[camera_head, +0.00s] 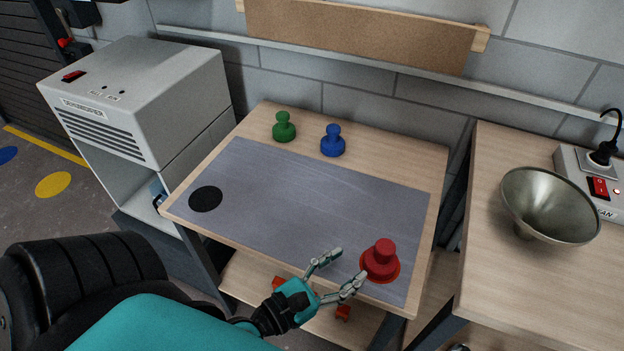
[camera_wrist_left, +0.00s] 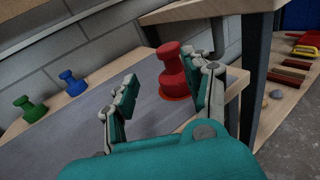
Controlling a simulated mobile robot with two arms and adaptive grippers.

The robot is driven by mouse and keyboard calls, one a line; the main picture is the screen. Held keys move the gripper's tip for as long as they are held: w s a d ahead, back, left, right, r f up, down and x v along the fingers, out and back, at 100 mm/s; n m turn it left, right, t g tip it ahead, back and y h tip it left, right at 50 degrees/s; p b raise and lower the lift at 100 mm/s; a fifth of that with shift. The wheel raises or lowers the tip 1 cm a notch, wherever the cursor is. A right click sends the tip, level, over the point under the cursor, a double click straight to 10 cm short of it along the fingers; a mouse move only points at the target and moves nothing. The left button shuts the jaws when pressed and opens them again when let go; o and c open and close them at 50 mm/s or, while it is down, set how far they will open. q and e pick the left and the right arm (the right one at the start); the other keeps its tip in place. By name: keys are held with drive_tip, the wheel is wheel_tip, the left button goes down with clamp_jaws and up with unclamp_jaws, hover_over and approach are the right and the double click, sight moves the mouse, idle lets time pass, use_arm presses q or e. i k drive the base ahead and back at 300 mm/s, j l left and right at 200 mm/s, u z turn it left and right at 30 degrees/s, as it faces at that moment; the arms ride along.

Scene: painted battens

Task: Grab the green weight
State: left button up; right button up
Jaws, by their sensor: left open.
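The green weight (camera_head: 284,127) stands upright on the bare wood at the table's back left. It also shows at the left of the left wrist view (camera_wrist_left: 30,108). The blue weight (camera_head: 332,141) stands to its right. The red weight (camera_head: 381,260) stands on a red spot at the front right of the grey mat (camera_head: 300,205). My left gripper (camera_head: 346,268) is open and empty at the table's front edge, just left of the red weight. In the left wrist view the red weight (camera_wrist_left: 172,72) shows beyond and between the fingers. My right gripper is not in view.
A black spot (camera_head: 206,199) marks the mat's left side. A grey dehumidifier (camera_head: 140,100) stands left of the table. A metal bowl (camera_head: 548,205) sits on the right-hand table (camera_head: 500,290). The middle of the mat is clear.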

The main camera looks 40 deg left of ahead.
sight(283, 131)
drive_tip(key=u, duration=1.35)
